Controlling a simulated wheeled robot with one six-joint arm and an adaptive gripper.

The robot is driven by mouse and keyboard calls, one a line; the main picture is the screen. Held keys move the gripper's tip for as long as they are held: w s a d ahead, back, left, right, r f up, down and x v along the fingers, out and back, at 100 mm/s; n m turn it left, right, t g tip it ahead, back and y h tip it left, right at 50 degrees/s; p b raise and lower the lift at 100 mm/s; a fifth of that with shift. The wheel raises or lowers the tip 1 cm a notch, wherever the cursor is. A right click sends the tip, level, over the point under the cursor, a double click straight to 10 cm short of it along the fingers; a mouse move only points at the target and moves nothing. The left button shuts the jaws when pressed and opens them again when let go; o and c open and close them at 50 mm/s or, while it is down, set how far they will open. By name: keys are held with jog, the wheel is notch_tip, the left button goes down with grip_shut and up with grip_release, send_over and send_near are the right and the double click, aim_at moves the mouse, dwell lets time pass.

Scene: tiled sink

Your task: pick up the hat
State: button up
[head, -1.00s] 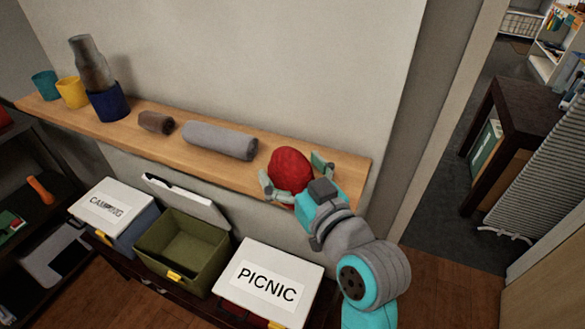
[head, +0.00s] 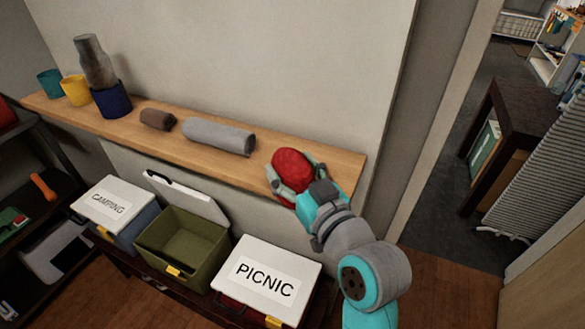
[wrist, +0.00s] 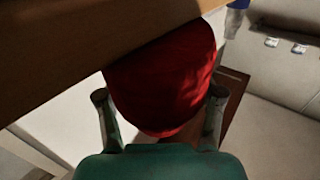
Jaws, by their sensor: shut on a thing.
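The red hat (head: 292,166) is at the right end of the wooden shelf. My gripper (head: 294,180) is shut on it, with a finger on each side. In the wrist view the hat (wrist: 165,80) fills the space between the two fingertips (wrist: 158,97), and the shelf's wooden edge covers part of the view above it. I cannot tell whether the hat still touches the shelf. Part of the hat is hidden by my fingers.
The shelf (head: 255,172) also holds a grey roll (head: 218,136), a brown roll (head: 157,119), a dark blue pot (head: 111,100) and yellow and teal cups. Below stand a closed PICNIC box (head: 262,280), an open green box (head: 182,245) and a closed CAMPING box (head: 112,205).

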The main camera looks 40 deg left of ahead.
jog(key=o, duration=1.2)
jog(key=shift+o, duration=0.2)
jog(key=shift+d, duration=0.1)
jog(key=v, duration=1.2)
jog(key=shift+o, duration=0.4)
